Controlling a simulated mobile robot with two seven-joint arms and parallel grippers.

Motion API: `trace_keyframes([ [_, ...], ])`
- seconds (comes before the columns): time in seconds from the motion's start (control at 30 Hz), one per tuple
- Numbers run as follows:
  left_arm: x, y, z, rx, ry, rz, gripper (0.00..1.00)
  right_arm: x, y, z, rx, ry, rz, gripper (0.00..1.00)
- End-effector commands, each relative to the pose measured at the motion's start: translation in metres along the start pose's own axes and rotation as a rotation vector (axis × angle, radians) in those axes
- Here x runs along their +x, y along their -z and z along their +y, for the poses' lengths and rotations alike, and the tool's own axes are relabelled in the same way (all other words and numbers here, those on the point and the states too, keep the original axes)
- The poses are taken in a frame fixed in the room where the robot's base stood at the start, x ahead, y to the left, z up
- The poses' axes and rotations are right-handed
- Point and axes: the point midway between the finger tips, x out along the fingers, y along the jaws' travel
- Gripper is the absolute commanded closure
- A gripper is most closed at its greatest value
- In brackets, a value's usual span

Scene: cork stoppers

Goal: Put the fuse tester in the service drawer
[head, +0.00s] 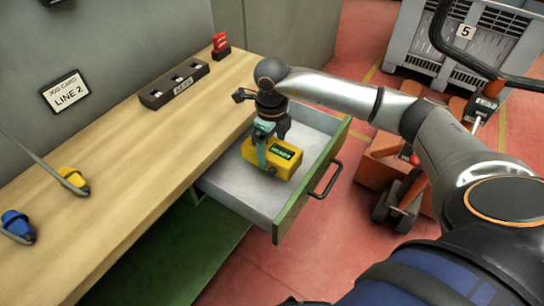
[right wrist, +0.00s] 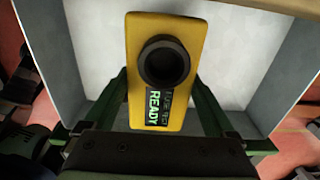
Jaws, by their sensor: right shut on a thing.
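The fuse tester is a yellow box (head: 272,158) with a dark display strip. It is over or inside the open service drawer (head: 232,190), within its walls as seen in the head view; I cannot tell whether it touches the drawer floor. My right gripper (head: 264,146) comes from above and is shut on it. In the right wrist view, the tester (right wrist: 143,110) shows a black round part and a green READY label, between the green fingers of the gripper (right wrist: 163,98). The drawer's pale floor (right wrist: 90,55) lies behind it. My left gripper is out of view.
The wooden bench (head: 120,170) carries a dark key holder (head: 174,86), a red item (head: 221,46), and yellow (head: 73,179) and blue (head: 17,226) tools. The drawer's green front (head: 312,180) has a dark handle. An orange cart (head: 385,165) and grey crate (head: 465,45) stand right.

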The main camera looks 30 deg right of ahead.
Motion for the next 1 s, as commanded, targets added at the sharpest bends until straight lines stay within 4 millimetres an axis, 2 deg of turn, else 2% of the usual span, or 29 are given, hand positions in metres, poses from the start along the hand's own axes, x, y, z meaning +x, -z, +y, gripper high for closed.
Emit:
trace_keyframes([
  [0.17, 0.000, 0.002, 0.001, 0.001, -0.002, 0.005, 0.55, 0.009, -0.004, -0.007, 0.001, 0.001, 0.000, 0.93],
  [0.3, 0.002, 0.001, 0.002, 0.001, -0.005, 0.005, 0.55, 0.031, -0.003, -0.006, -0.001, -0.001, 0.003, 0.93],
  [0.4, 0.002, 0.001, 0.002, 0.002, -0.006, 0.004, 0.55, 0.039, -0.004, -0.006, -0.002, 0.000, -0.001, 0.93],
  [0.77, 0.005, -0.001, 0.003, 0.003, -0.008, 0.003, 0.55, 0.043, -0.004, -0.006, -0.001, 0.001, -0.002, 0.93],
  [0.8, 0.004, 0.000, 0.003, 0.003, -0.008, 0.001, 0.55, 0.042, -0.004, -0.006, -0.001, 0.000, 0.000, 0.06],
  [0.87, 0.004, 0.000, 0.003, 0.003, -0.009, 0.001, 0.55, 0.042, -0.004, -0.006, -0.001, 0.000, 0.000, 0.00],
  [1.0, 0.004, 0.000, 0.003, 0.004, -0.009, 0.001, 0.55, 0.042, -0.003, -0.006, -0.001, 0.000, 0.000, 0.00],
])
